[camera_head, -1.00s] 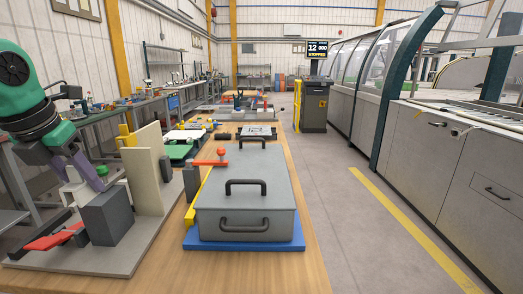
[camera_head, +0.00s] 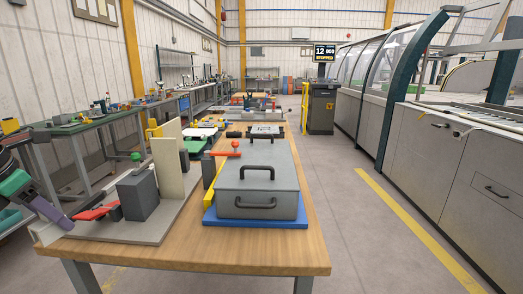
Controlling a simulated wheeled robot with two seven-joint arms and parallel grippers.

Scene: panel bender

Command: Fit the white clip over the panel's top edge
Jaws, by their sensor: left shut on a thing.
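A beige upright panel (camera_head: 167,168) stands on a grey base plate (camera_head: 150,228) at the left of the wooden table, behind a dark grey block (camera_head: 138,196). Its top edge looks bare. My left gripper (camera_head: 60,222) is low at the left edge of the picture, left of the block and well away from the panel. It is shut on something. A pale piece (camera_head: 43,233) shows at its tip, perhaps the white clip, but it blends with the plate's corner. My right gripper is not in view.
A red-handled clamp (camera_head: 95,212) lies against the block. A grey lidded box (camera_head: 256,188) with black handles sits on a blue base (camera_head: 255,223) right of the panel, with another red clamp (camera_head: 222,153) beside it. The table's front strip (camera_head: 240,255) is clear.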

